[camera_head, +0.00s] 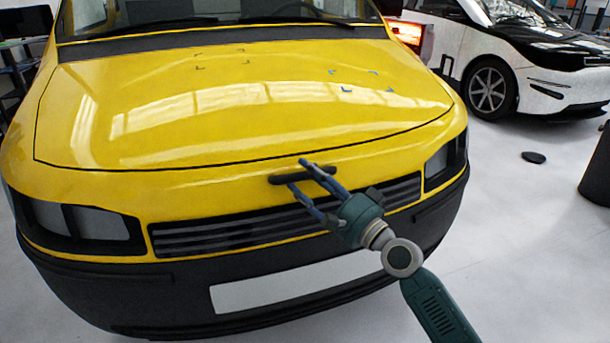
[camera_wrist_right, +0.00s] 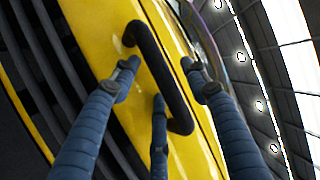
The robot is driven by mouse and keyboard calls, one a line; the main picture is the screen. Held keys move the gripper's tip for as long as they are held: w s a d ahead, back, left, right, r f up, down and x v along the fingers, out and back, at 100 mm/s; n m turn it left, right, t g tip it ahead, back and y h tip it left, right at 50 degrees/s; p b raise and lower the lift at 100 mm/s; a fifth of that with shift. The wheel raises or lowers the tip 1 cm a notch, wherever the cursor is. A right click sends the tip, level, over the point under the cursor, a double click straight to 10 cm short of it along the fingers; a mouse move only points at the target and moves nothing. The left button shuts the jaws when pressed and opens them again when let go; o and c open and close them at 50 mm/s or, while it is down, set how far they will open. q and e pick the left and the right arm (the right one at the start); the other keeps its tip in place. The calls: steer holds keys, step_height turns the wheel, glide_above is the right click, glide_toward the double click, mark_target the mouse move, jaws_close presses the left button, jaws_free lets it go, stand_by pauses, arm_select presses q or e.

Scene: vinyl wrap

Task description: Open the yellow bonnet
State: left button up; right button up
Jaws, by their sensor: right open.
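The yellow bonnet (camera_head: 240,95) is down on the front of the yellow vehicle, with a dark seam along its front edge. A black handle (camera_head: 290,177) is fixed at its front edge, just above the grille. My right gripper (camera_head: 297,173) is open at the handle, its blue fingers reaching to it. In the right wrist view the black handle (camera_wrist_right: 158,70) runs diagonally between the spread fingers, with one finger on one side and two toward the other. I cannot tell whether they touch it. My left gripper is not in view.
The slatted grille (camera_head: 235,228), headlights and dark bumper (camera_head: 130,300) lie below the bonnet. A white and black car (camera_head: 530,60) stands at the back right. A dark round object (camera_head: 533,157) lies on the floor, with open floor around it. A dark cylinder (camera_head: 598,170) stands at the right edge.

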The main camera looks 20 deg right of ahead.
steer(key=shift+w+a, duration=0.25)
steer(key=shift+w, duration=0.2)
steer(key=shift+c, duration=0.3)
jaws_close()
steer(key=shift+r, duration=0.15)
